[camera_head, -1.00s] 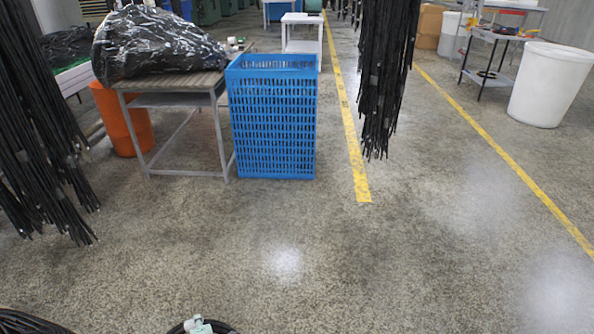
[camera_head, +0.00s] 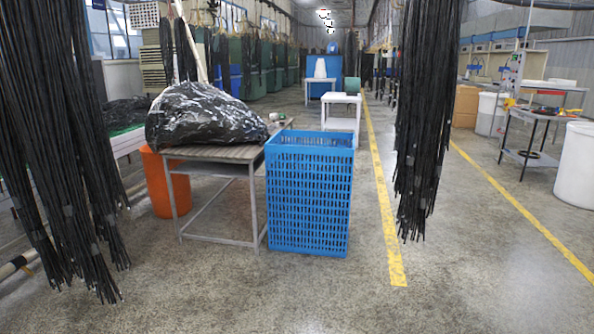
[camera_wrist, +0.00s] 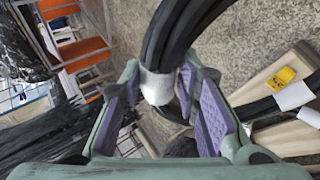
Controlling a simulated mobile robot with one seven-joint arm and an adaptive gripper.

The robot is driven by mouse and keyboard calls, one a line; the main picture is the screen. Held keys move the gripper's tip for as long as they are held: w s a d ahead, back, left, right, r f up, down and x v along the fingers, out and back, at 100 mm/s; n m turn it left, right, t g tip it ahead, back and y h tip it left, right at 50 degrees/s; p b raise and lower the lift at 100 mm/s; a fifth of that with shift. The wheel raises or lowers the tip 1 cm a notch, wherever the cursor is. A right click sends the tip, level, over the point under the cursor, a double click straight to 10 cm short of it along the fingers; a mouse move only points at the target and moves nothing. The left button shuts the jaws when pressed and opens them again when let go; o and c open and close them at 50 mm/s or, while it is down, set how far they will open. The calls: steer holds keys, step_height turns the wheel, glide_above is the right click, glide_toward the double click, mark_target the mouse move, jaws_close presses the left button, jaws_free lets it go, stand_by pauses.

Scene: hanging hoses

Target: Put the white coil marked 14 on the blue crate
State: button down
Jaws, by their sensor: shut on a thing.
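My gripper (camera_wrist: 160,92), with green fingers and purple pads, is shut on a coil of black hose (camera_wrist: 178,42) in the wrist view. The fingers sit on either side of a white wrap (camera_wrist: 157,86) on it; no number is readable there. The rest of the coil runs out of the picture at the top. The blue crate (camera_head: 310,200), a tall slatted basket, stands on the floor near the middle of the head view, beside a table. My gripper and the coil do not show in the head view.
A table (camera_head: 215,153) with a black plastic-wrapped bundle (camera_head: 205,117) stands left of the crate. Black hoses hang at left (camera_head: 62,150) and right (camera_head: 425,120). The wrist view shows another dark coil with a white band (camera_wrist: 293,96) and a yellow tag (camera_wrist: 281,79). Floor in front is clear.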

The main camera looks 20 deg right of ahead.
steer(key=shift+r, duration=0.1)
steer(key=shift+s, duration=1.15)
steer(key=shift+d, duration=0.1)
